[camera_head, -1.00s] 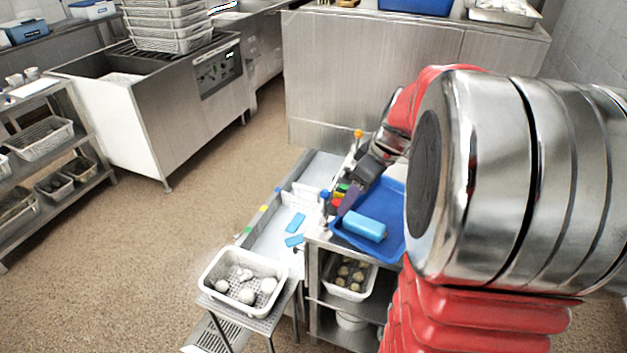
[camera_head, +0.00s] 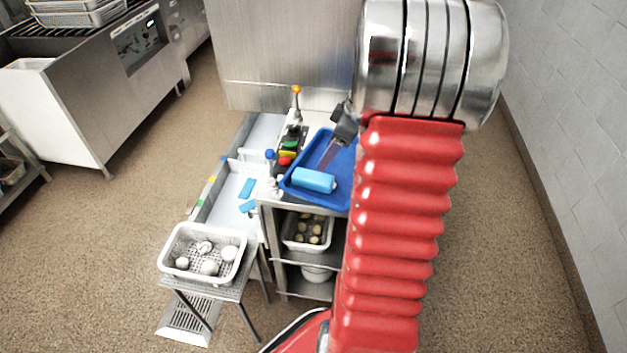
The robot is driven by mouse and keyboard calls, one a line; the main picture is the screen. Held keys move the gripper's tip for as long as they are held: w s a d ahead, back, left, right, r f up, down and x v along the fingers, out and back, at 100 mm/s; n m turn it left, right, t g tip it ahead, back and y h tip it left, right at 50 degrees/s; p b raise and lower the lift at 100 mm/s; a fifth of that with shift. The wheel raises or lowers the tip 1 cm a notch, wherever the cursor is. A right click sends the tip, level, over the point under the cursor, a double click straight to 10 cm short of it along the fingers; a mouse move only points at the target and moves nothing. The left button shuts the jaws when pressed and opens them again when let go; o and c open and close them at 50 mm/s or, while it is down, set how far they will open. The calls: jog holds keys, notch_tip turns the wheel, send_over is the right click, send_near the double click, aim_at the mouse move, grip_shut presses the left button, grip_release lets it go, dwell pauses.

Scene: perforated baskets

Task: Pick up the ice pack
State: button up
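The ice pack looks to be the light blue block (camera_head: 314,180) lying at the near end of a dark blue tray (camera_head: 340,196) on a metal stand. Two thin, flat light blue pieces (camera_head: 246,188) lie apart on the white surface to the left. My gripper (camera_head: 324,165) points down over the tray, just behind the block. A small gap seems to show between its purplish fingers and the block, but contact is hard to judge. Whether the fingers are apart is too small to tell. My red arm hides the tray's right side.
A white perforated basket (camera_head: 171,254) with several pale round things stands on a low stand in front left. Another basket (camera_head: 292,241) with brownish round items sits on the shelf under the tray.

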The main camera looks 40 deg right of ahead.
aim_at(313, 175)
jog(key=x, duration=0.7)
jog(key=shift+f, duration=0.15)
jog(key=shift+x, duration=2.65)
jog(key=shift+c, duration=0.5)
jog(key=c, duration=1.3)
notch_tip(313, 175, up, 10)
jog(key=shift+r, duration=0.1)
